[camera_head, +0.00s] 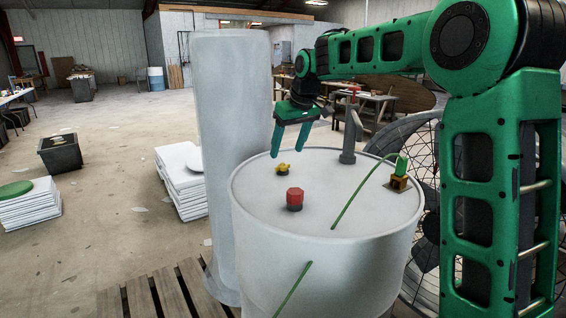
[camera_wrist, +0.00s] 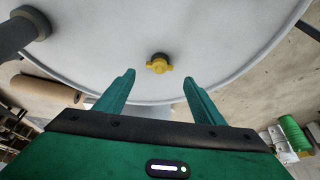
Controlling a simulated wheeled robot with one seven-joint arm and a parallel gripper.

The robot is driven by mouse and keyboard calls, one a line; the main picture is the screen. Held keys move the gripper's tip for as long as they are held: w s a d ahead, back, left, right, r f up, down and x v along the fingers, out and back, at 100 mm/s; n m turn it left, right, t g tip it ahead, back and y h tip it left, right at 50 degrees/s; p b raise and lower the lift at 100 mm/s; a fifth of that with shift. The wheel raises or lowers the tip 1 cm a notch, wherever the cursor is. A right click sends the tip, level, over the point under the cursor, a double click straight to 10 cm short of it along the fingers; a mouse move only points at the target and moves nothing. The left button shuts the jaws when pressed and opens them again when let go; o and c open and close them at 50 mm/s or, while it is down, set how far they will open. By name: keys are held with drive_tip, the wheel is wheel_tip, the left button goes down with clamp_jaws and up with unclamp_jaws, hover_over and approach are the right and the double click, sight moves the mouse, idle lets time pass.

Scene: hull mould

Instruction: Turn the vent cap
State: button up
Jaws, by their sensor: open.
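A yellow winged cap (camera_head: 283,169), which looks like the vent cap, sits on the white top of a large drum (camera_head: 325,255). It also shows in the wrist view (camera_wrist: 159,64), centred just beyond the gap between my fingertips. My gripper (camera_head: 288,155) is open and empty, its green fingers pointing down over the far part of the drum top. In the wrist view my fingers (camera_wrist: 159,77) stand on either side of the cap's line, apart from it. A red cap (camera_head: 295,199) on a dark base stands nearer the camera on the same drum top.
A grey post (camera_head: 348,140) rises from the drum top right of the yellow cap. A brass fitting (camera_head: 398,183) with a green end and a thin green line (camera_head: 350,195) lie to the right. A tall white cylinder (camera_head: 232,150) stands left of the drum.

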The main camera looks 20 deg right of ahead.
sight(284, 164)
drive_tip(key=x, duration=0.6)
drive_tip(key=shift+d, duration=0.1)
drive_tip(key=shift+r, duration=0.1)
drive_tip(key=c, duration=1)
